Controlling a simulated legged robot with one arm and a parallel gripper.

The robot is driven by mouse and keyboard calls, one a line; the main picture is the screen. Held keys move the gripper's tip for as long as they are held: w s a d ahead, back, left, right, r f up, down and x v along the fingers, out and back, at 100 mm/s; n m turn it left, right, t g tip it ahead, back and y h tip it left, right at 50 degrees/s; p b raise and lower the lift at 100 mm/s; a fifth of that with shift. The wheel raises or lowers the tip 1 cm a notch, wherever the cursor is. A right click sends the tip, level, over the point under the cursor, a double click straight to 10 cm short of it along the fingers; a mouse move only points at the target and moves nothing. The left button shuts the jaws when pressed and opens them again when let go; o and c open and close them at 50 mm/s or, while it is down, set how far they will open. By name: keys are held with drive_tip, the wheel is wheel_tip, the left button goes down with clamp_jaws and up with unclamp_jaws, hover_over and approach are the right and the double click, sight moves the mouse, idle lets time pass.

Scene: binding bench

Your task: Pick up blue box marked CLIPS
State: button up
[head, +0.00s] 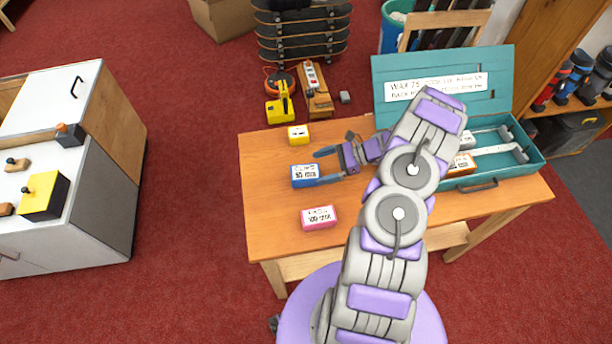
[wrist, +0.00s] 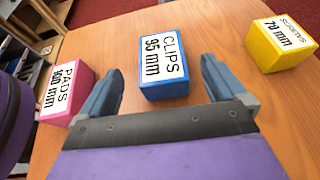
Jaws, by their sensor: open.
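The blue box marked CLIPS 95 mm (wrist: 164,62) sits on the wooden table, ahead of and between the fingers in the wrist view. In the head view the blue box (head: 305,175) is near the table's left side. My gripper (wrist: 158,82) is open and empty, its fingertips close to the blue box but not closed on it. In the head view my gripper (head: 322,167) reaches in from the right, just beside the box. The box's far side is hidden.
A pink PADS box (head: 319,217) stands nearer my body and a yellow SCREWS box (head: 298,135) farther back. An open teal case (head: 505,183) fills the table's right side. Bare tabletop (head: 268,205) lies left of the boxes.

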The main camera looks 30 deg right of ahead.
sight(309, 172)
drive_tip(key=shift+x, duration=1.05)
drive_tip(key=shift+w+a+f+b, duration=0.25)
drive_tip(key=shift+a+f+b, duration=0.05)
drive_tip(key=shift+a+f, duration=0.15)
drive_tip(key=shift+w+a+f+b, duration=0.3)
drive_tip(key=shift+a+f, duration=0.1)
drive_tip(key=shift+f, duration=0.1)
drive_tip(key=shift+w+a+f, duration=0.15)
drive_tip(key=shift+a, duration=0.15)
drive_tip(key=shift+w+a, duration=0.1)
drive_tip(key=shift+a, duration=0.9)
drive_tip(key=shift+d, duration=0.1)
drive_tip(key=c, duration=0.3)
drive_tip(key=shift+d, duration=0.55)
drive_tip(key=c, duration=0.4)
drive_tip(key=shift+a, duration=0.2)
drive_tip(key=c, duration=0.4)
drive_tip(key=shift+a, duration=0.3)
drive_tip(key=shift+c, duration=0.2)
